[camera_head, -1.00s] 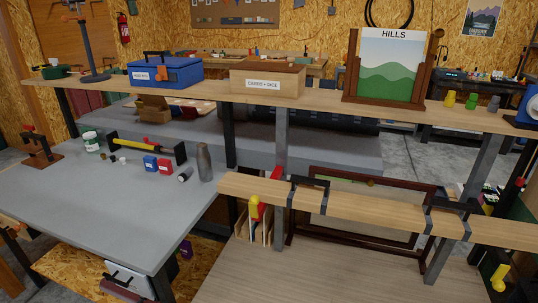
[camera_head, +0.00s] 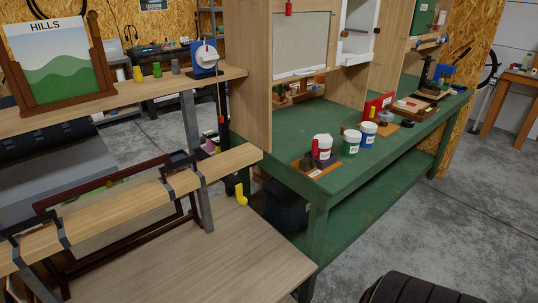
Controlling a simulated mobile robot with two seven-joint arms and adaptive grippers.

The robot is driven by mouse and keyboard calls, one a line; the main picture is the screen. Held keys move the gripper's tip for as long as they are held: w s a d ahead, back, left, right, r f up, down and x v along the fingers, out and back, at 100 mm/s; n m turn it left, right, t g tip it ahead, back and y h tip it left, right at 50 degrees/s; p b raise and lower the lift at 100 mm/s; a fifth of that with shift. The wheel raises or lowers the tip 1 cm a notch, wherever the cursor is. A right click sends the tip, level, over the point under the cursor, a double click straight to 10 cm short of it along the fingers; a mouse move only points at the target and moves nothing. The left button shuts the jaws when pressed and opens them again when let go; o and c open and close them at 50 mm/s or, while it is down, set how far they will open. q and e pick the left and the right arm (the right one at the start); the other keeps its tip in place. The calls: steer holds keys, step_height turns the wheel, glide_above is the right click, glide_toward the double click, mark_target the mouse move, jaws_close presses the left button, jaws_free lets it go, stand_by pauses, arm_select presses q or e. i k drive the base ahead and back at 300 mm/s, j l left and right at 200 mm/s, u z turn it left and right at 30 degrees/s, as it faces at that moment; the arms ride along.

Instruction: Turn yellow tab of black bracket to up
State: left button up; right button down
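A yellow tab (camera_head: 241,195) sits low beneath the right end of the wooden plank (camera_head: 120,213). It has a bent, elbow-like shape, with one part upright and a lower part toward the left. A small dark piece (camera_head: 229,187) shows just left of it; I cannot tell whether this is the black bracket that bears it. Black clamp-like brackets (camera_head: 182,163) grip the plank farther left, with no yellow on them. Neither of my grippers shows in this view.
A green bench (camera_head: 335,190) with several paint cans (camera_head: 351,142) stands at the right. A pale wooden board (camera_head: 190,255) lies below the plank. A dark ribbed round thing (camera_head: 415,290) is at the bottom right. Concrete floor (camera_head: 440,220) is open beyond it.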

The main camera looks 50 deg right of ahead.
mark_target(240, 198)
steer(key=l+z, duration=0.1)
steer(key=z, duration=1.2)
